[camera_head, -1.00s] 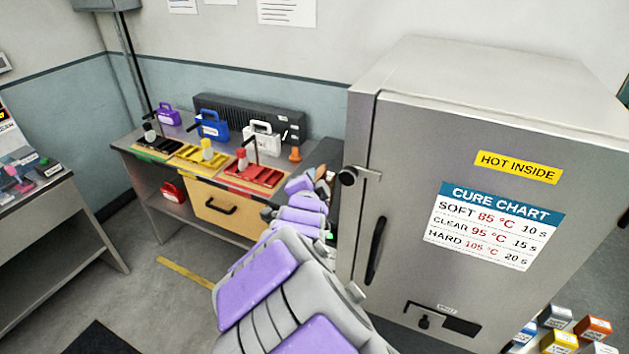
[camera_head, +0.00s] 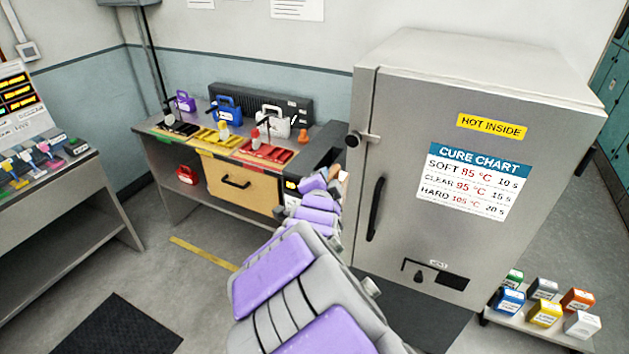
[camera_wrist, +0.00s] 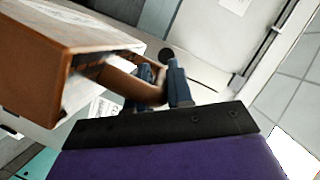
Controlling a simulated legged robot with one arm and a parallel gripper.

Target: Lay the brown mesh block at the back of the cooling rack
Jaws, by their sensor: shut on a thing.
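A brown box-shaped block (camera_wrist: 45,78) with a looped handle (camera_wrist: 135,85) fills the left of the wrist view, tilted. I take it for the brown mesh block; no mesh can be made out. My gripper (camera_wrist: 164,78) is shut on its handle, with dark blue fingers on both sides. In the head view my arm reaches toward the gap between the bench and the grey oven. I cannot tell for certain which thing is the cooling rack.
A bench (camera_head: 200,145) carries red, yellow and dark trays, with a dark slatted unit (camera_head: 262,103) and handled blocks in purple, blue (camera_head: 229,107) and white (camera_head: 273,120) behind. The closed oven (camera_head: 450,90) stands close right of my arm. Floor (camera_head: 160,280) is free at left.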

